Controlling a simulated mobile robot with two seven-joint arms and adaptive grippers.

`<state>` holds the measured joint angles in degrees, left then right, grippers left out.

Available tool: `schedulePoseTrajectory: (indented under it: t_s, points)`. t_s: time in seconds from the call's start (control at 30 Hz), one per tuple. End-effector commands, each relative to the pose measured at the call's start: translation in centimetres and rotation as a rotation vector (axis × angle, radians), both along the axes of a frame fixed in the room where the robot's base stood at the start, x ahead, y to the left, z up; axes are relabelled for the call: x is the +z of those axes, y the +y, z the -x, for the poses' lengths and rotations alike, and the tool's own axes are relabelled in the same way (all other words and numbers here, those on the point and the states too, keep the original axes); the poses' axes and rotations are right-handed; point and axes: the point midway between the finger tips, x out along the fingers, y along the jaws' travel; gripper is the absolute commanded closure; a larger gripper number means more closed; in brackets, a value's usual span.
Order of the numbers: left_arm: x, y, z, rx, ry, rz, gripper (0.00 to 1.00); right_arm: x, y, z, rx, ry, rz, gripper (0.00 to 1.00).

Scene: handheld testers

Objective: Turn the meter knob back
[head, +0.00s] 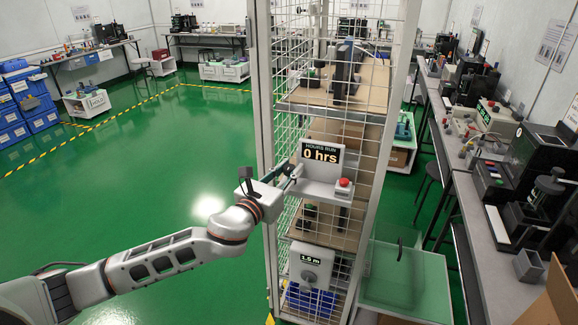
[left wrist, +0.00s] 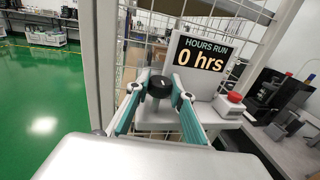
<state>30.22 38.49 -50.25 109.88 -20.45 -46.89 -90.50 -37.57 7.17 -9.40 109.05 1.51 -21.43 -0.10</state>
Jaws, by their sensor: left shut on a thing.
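The meter is a pale grey box (head: 326,187) fixed to the mesh cage, with a black "HOURS RUN 0 hrs" display (head: 321,154) on top. The display also shows large in the left wrist view (left wrist: 201,59). A round black knob (left wrist: 158,88) sticks out of the box's left part. My left gripper (left wrist: 160,84) is shut on the knob, one teal finger on each side. In the head view my left gripper (head: 293,174) reaches the box from the left and hides the knob. My right gripper is in neither view.
A red button (head: 344,183) sits on the box's right part, close to my left gripper. A grey "1.5 m" unit (head: 311,264) hangs lower on the cage. A workbench (head: 469,205) with black equipment stands at the right. The green floor (head: 150,190) at the left is open.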

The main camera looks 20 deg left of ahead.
Motion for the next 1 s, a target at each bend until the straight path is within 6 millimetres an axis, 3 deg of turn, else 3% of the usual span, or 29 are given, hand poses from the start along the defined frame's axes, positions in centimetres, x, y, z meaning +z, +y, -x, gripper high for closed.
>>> schedulePoseTrajectory:
  t_s: [0.17, 0.2, 0.27, 0.67, 0.77, 1.0]
  points:
    - [0.1, 0.0, 0.0, -0.001, -0.003, 0.001, 0.99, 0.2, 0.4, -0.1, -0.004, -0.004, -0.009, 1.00]
    - [0.1, 0.0, 0.0, -0.001, -0.003, 0.001, 0.75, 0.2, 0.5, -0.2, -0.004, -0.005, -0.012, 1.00]
    - [0.1, 0.0, 0.0, -0.002, -0.002, 0.000, 0.60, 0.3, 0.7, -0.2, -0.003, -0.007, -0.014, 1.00]
    - [0.0, 0.1, 0.3, -0.002, -0.001, -0.001, 0.60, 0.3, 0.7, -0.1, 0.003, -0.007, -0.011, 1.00]
    - [-0.1, 0.3, 1.3, -0.003, 0.000, -0.001, 0.60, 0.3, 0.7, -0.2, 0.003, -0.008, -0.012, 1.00]
    - [-0.1, 1.3, 5.8, -0.003, 0.001, -0.002, 0.60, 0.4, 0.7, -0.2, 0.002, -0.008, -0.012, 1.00]
